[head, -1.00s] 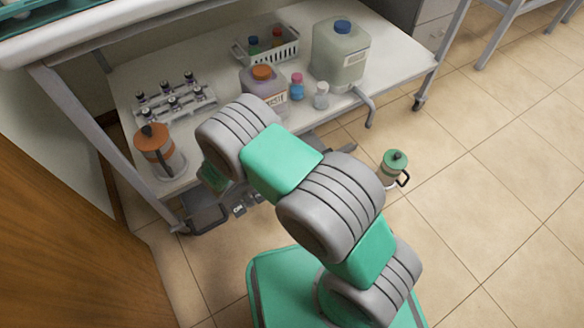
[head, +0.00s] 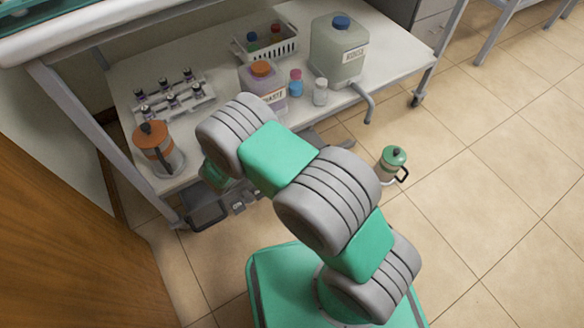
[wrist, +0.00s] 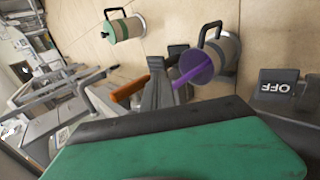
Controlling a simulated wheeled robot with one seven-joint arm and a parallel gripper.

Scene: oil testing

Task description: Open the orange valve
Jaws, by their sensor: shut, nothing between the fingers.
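An orange bar-like handle (wrist: 128,88), which looks like the orange valve, shows in the wrist view just left of my fingers. My gripper (wrist: 156,66) is shut with nothing in it; its grey fingers point up the picture, close beside the orange handle. I cannot tell whether they touch it. A purple part (wrist: 194,68) lies just right of the fingers, in front of or on a canister. In the head view my arm hides the fingers and the valve; the gripper end is below the left front edge of the table.
The white table (head: 385,60) carries a large jug (head: 338,52), an orange-lidded container (head: 262,80), a vial rack (head: 172,100) and an orange-lidded pitcher (head: 158,150). A green-lidded canister (head: 391,164) stands on the floor. An OFF label (wrist: 288,88) is right of my gripper. Floor at right is clear.

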